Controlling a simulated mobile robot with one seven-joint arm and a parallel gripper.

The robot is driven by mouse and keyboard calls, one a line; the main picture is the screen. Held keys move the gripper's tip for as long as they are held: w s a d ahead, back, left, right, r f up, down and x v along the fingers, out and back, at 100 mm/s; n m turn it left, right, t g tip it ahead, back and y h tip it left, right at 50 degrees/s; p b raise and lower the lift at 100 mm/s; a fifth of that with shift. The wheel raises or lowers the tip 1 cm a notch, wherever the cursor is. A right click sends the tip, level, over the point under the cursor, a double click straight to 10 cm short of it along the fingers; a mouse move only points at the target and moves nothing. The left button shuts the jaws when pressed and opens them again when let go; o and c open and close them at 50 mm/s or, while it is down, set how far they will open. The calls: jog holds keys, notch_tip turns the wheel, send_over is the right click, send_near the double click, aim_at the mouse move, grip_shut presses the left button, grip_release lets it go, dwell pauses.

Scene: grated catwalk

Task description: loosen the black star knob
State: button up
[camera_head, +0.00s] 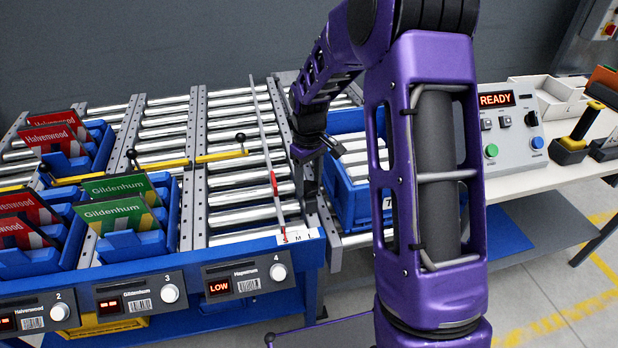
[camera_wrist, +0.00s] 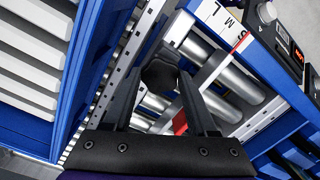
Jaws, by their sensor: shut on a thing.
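The black star knob (camera_wrist: 160,74) sits between my gripper's fingertips (camera_wrist: 160,84) in the wrist view, and both fingers press on its sides. It is beside the end of a grey metal rail, over the lane 4 rollers. In the head view my gripper (camera_head: 309,190) points down at the right edge of lane 4, and the knob cannot be made out there. A thin grey guide bar with a red marker (camera_head: 273,183) runs along lane 4, left of my gripper; the marker also shows in the wrist view (camera_wrist: 180,122). An S M L scale (camera_head: 298,236) lies at the lane's front.
Blue bins with red cards (camera_head: 52,135) and green cards (camera_head: 117,213) stand in the left lanes. A blue bin (camera_head: 348,180) stands close right of my gripper. Lane 4's display (camera_head: 219,287) reads LOW. A control box (camera_head: 509,130) reading READY sits on the right bench.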

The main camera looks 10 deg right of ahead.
aim_at(309, 186)
jog(key=n+p, duration=0.2)
jog(key=n, duration=0.4)
jog(key=shift+n, duration=0.3)
dwell(0.4)
jog(key=o, duration=1.4)
jog(key=shift+c, duration=0.2)
notch_tip(309, 186, up, 18)
jog(key=p, duration=0.1)
jog(key=shift+f, duration=0.25)
